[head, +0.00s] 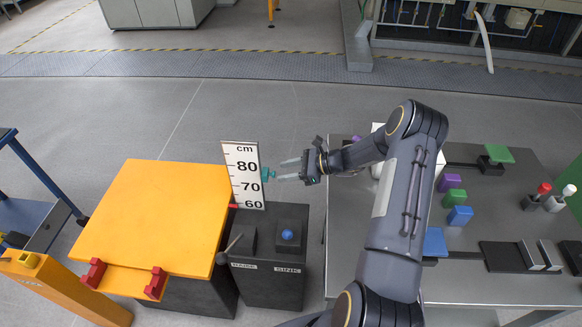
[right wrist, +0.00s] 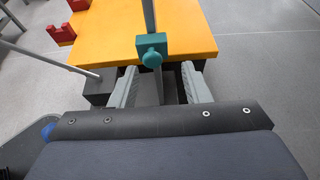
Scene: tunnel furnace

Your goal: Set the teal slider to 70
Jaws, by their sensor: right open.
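The teal slider (head: 268,174) sits at the right edge of a white scale board (head: 243,165) marked in cm with 80, 70 and 60. The slider is between the 80 and 70 marks, a little above the middle of that gap. My right gripper (head: 288,172) is open, just right of the slider, its fingers pointing left at it. In the right wrist view the slider (right wrist: 151,46) is on a grey vertical rod, ahead of the open fingers (right wrist: 165,85) and not between them. My left gripper is not in view.
The board stands by a dark box with a blue button (head: 287,234) and a lever (head: 235,242). A yellow panel (head: 160,215) lies left of it. A grey table (head: 470,230) with coloured blocks is on the right, under my right arm.

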